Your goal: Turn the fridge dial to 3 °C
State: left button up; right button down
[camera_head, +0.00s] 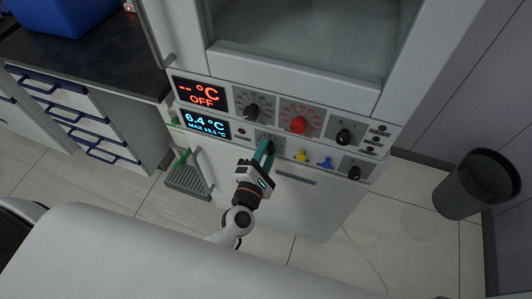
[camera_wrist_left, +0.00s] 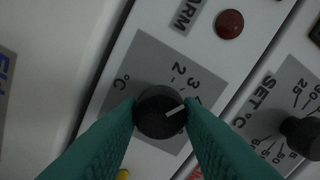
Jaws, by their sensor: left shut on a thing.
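The fridge dial (camera_wrist_left: 155,118) is a round black knob on a grey plate (camera_wrist_left: 133,75) with °C and the figures 2, 3 and 4 in view. Its white pointer line points to the right and slightly up in the left wrist view, toward the partly hidden 4. My left gripper (camera_wrist_left: 160,115) is shut on the dial, one teal finger on each side. In the head view, the left gripper (camera_head: 266,153) reaches the dial on the lower row of the panel. The blue display (camera_head: 205,124) reads 6.4 °C, MAX 15.1 °C. My right gripper is not in view.
Above the dial are a red display (camera_head: 201,94) reading OFF, a black knob (camera_head: 252,110) and a red knob (camera_head: 298,124). Yellow (camera_head: 301,156) and blue (camera_head: 327,163) valves sit to the right. A black bin (camera_head: 476,185) stands on the floor at right.

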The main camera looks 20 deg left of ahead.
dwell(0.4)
pick_arm(q)
jog(key=o, duration=1)
jog(key=shift+s, duration=0.1)
jog(key=s, duration=0.4)
jog(key=s+b, duration=0.1)
jog(key=s, duration=0.3)
jog(key=s+b, duration=0.1)
jog(key=s, duration=0.3)
jog(key=shift+a, duration=0.25)
